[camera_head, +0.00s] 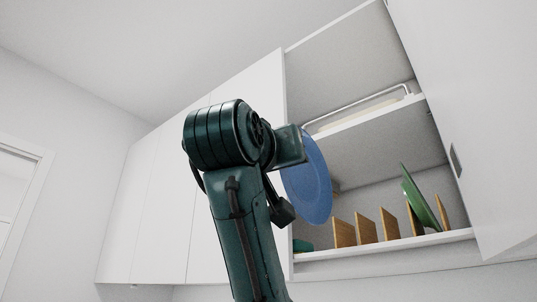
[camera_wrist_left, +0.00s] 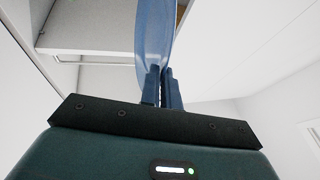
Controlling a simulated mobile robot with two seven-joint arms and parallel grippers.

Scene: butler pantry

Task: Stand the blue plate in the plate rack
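The blue plate (camera_head: 308,180) is held up on edge, in front of the open wall cabinet in the head view. My left gripper (camera_wrist_left: 161,88) is shut on the blue plate (camera_wrist_left: 154,30) near its edge in the left wrist view; in the head view the fingers are mostly hidden. The plate rack shows as several upright wooden dividers (camera_head: 366,229) on the lower shelf. A green plate (camera_head: 421,202) leans among the dividers at the right end. The plate is above and left of the dividers, apparently apart from them. My right gripper is not in view.
The cabinet's lower shelf edge (camera_head: 385,246) runs below the rack. An upper shelf (camera_head: 365,118) with a pale rail is above. An open door (camera_head: 490,130) bounds the right, closed doors (camera_head: 165,190) the left. A small dark green object (camera_head: 302,245) sits at the shelf's left end.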

